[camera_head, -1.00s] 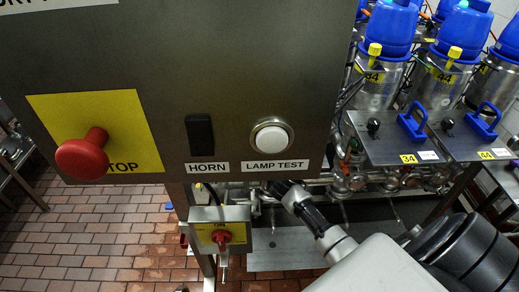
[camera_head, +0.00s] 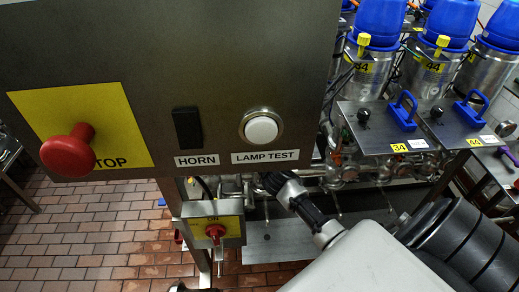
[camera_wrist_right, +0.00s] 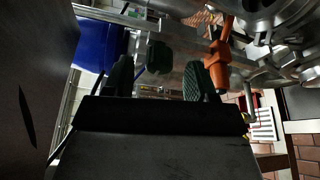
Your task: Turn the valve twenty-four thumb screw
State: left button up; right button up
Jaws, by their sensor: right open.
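My right arm comes in from the lower right of the head view, and its dark end runs under the control panel (camera_head: 240,90), which hides the gripper there. In the right wrist view my right gripper (camera_wrist_right: 160,82) is open, its two dark fingers apart. A dark, blocky knob (camera_wrist_right: 158,56) shows beyond and between the fingertips, apparently not gripped; I cannot tell whether it is the valve twenty-four thumb screw. An orange fitting (camera_wrist_right: 220,62) is just right of the right finger. No label reading 24 is legible. My left gripper is not in view.
The panel carries a red stop button (camera_head: 68,151) and a white lamp test button (camera_head: 262,127). A yellow switch box (camera_head: 214,227) hangs below. Plates labelled 34 (camera_head: 376,140) and 44 (camera_head: 461,130) bear blue handles, with blue-topped cylinders behind. Tiled floor is open at lower left.

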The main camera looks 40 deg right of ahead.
jog(key=s+a+b, duration=0.1)
jog(key=s, duration=0.8)
jog(key=shift+s+a+r+b, duration=0.25)
jog(key=shift+a+r+b, duration=0.1)
jog(key=shift+r, duration=0.1)
jog(key=s+a+f+m+g+b, duration=0.1)
jog(key=s+f+m+g, duration=0.25)
jog(key=f, duration=0.75)
jog(key=s+a+f+m+g+y+b, duration=0.15)
jog(key=s+f, duration=0.25)
jog(key=f, duration=0.6)
jog(key=s+a+f+m+g, duration=0.1)
jog(key=s+f+m+g, duration=0.25)
jog(key=f, duration=0.75)
jog(key=s+a+f+m+g, duration=0.2)
jog(key=s+f, duration=0.4)
jog(key=s, duration=0.4)
jog(key=s+a+f+m+g+y+b, duration=0.1)
jog(key=s+a+f+m+g, duration=0.2)
jog(key=s+f, duration=0.4)
jog(key=s+a+f+m+g+b, duration=0.1)
jog(key=s+f, duration=0.5)
jog(key=s, duration=0.7)
jog(key=shift+a+f+m+g, duration=0.4)
jog(key=shift+a+m+g, duration=0.3)
jog(key=shift+a, duration=0.35)
